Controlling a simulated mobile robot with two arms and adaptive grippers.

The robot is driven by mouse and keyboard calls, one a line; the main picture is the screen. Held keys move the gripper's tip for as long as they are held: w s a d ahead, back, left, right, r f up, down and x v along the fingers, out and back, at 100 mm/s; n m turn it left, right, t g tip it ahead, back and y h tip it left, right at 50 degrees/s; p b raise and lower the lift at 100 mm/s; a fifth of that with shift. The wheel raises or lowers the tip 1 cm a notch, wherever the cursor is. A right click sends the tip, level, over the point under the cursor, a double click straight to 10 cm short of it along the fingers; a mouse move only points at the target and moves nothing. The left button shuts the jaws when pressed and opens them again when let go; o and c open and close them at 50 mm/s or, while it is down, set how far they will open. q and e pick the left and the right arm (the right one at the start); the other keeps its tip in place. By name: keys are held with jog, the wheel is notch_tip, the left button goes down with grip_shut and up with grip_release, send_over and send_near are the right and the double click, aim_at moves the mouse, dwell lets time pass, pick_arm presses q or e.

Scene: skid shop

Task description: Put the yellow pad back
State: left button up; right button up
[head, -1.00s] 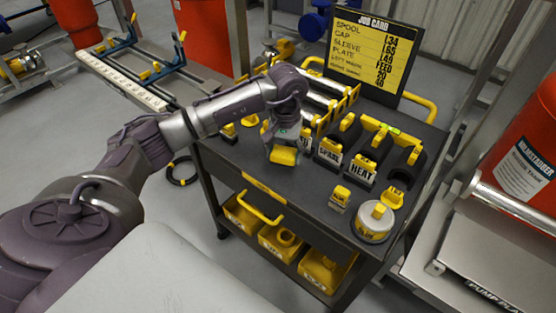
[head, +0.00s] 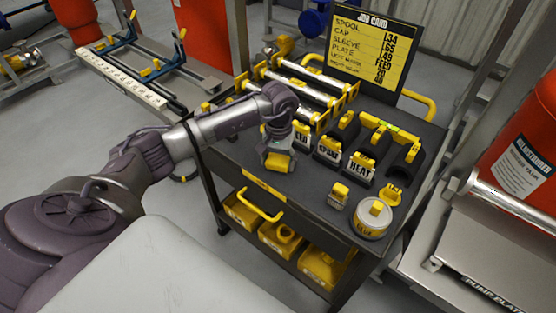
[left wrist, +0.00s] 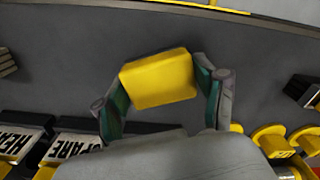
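The yellow pad (head: 278,162) is a small block at the end of my left arm, over the front left part of the cart top (head: 300,192). In the left wrist view the pad (left wrist: 158,78) sits between the two green-lined fingers of my left gripper (left wrist: 160,88), which touch its opposite sides. In the head view my left gripper (head: 277,150) is low over the cart, in front of the labelled blocks. Whether the pad touches the cart top is unclear. My right gripper is in neither view.
Blocks labelled SPARE (head: 328,148) and HEAT (head: 360,168) stand right of the gripper. A small yellow-topped block (head: 339,195) and a round tin (head: 374,218) stand near the right front. Silver rollers (head: 305,88) lie behind. The job card board (head: 372,50) stands at the back.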

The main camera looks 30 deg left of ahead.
aim_at(278, 159)
pick_arm(q)
jog(key=shift+o, duration=1.4)
jog(key=shift+r+p, duration=0.3)
jog(key=shift+w+r+b, duration=0.1)
jog(key=shift+r+b, duration=0.2)
notch_tip(278, 159, up, 11)
jog(key=b, duration=0.2)
